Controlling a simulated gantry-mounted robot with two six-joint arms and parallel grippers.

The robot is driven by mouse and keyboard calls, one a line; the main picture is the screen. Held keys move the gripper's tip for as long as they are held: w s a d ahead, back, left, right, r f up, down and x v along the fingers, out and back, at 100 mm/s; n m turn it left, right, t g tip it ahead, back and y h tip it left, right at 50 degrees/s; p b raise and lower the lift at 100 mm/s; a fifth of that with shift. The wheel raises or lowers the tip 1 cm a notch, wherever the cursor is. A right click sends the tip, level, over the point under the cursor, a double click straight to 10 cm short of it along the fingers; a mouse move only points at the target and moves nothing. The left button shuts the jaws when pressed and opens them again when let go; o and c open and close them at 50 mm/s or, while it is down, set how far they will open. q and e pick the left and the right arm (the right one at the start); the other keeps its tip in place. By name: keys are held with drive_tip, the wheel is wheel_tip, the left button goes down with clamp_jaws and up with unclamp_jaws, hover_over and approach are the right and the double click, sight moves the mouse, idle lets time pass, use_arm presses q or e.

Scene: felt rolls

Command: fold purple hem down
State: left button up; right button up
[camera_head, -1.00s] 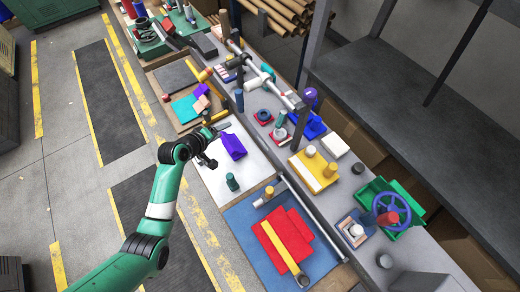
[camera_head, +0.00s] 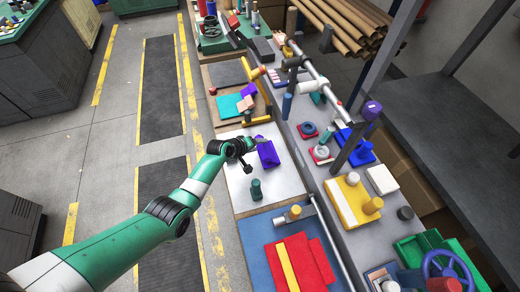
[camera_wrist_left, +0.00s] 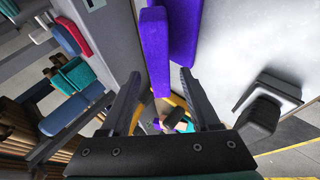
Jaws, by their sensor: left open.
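The purple felt (camera_head: 267,152) lies on a white board (camera_head: 285,187) in the head view. In the left wrist view the purple felt (camera_wrist_left: 183,30) shows as two long strips side by side with a narrow gap. My left gripper (camera_head: 258,144) is at the upper left edge of the purple felt in the head view. Its fingers (camera_wrist_left: 160,76) are apart in the left wrist view, with the lower end of one purple strip in line with the gap between them. Nothing is clamped, and whether a finger touches the felt is unclear. My right gripper is not in view.
A dark green cylinder (camera_head: 256,189) stands on the white board near the purple felt. A blue mat (camera_head: 256,250) with red felt (camera_head: 318,262) lies nearer. A long metal rail (camera_head: 330,240) runs beside the boards. Yellow blocks (camera_head: 345,200) sit right of it.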

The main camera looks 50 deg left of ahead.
use_arm(q)
drive_tip(key=shift+b+x, duration=0.45)
drive_tip(key=shift+x, duration=0.6)
drive_tip(key=shift+c, duration=0.3)
clamp_jaws()
drive_tip(key=shift+f, duration=0.1)
idle(0.3)
